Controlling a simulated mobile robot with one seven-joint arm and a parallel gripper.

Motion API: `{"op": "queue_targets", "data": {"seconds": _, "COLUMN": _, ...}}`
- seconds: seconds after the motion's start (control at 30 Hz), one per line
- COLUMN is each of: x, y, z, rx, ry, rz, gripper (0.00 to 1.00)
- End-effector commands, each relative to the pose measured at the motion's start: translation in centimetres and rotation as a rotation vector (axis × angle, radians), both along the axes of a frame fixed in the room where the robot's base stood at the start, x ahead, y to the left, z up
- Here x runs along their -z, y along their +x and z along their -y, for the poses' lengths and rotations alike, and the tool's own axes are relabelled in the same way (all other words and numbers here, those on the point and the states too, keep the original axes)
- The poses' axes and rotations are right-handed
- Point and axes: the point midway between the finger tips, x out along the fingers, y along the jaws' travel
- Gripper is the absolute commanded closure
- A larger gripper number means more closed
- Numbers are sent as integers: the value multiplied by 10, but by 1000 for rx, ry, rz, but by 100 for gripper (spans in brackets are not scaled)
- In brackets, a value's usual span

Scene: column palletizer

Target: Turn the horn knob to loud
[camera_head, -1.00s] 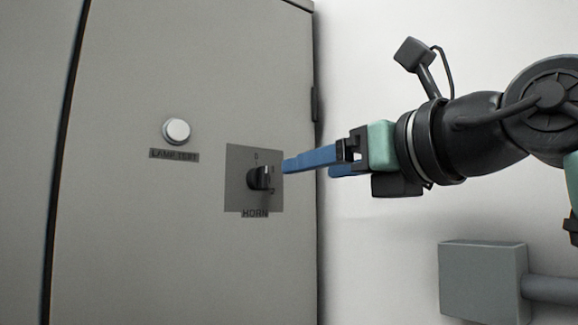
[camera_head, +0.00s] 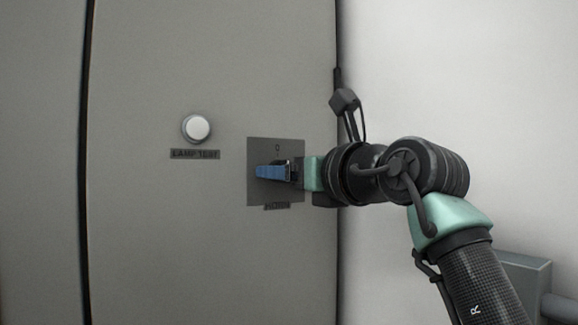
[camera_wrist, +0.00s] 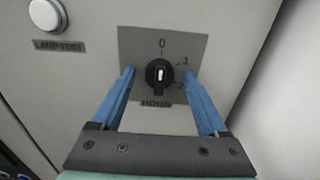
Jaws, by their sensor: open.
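The horn knob (camera_wrist: 159,76) is a small black rotary knob with a white mark, on a dark grey plate (camera_head: 260,195) labelled HORN on the grey cabinet door. In the wrist view the plate carries the marks 0 at the top, then 1 and 2 down the right side. The white mark stands about upright, near the 0. My gripper (camera_wrist: 160,76) is open, with one blue finger on each side of the knob, apart from it in the picture. In the head view my gripper (camera_head: 262,172) hides the knob; I cannot tell the depth between fingertips and plate.
A white round lamp test button (camera_head: 196,128) with its label is up and left of the plate; it also shows in the wrist view (camera_wrist: 46,14). The cabinet edge and a white wall (camera_head: 450,70) are to the right. A grey box (camera_head: 527,272) is low on the right.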

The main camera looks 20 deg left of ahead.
Motion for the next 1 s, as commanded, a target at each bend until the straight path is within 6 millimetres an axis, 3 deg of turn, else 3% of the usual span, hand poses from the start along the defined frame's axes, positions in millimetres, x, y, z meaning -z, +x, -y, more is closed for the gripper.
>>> {"op": "queue_targets", "data": {"seconds": 0.13, "x": 0, "y": 0, "z": 0, "rx": 0, "ry": 0, "rz": 0, "gripper": 25}}
{"op": "queue_targets", "data": {"seconds": 0.5, "x": 0, "y": 0, "z": 0, "rx": -1, "ry": 1, "rz": -1, "gripper": 92}}
{"op": "queue_targets", "data": {"seconds": 0.57, "x": 0, "y": 0, "z": 0, "rx": -1, "ry": 1, "rz": -1, "gripper": 100}}
{"op": "queue_targets", "data": {"seconds": 1.0, "x": 1, "y": 0, "z": 0, "rx": 1, "ry": 50, "rz": -66, "gripper": 100}}
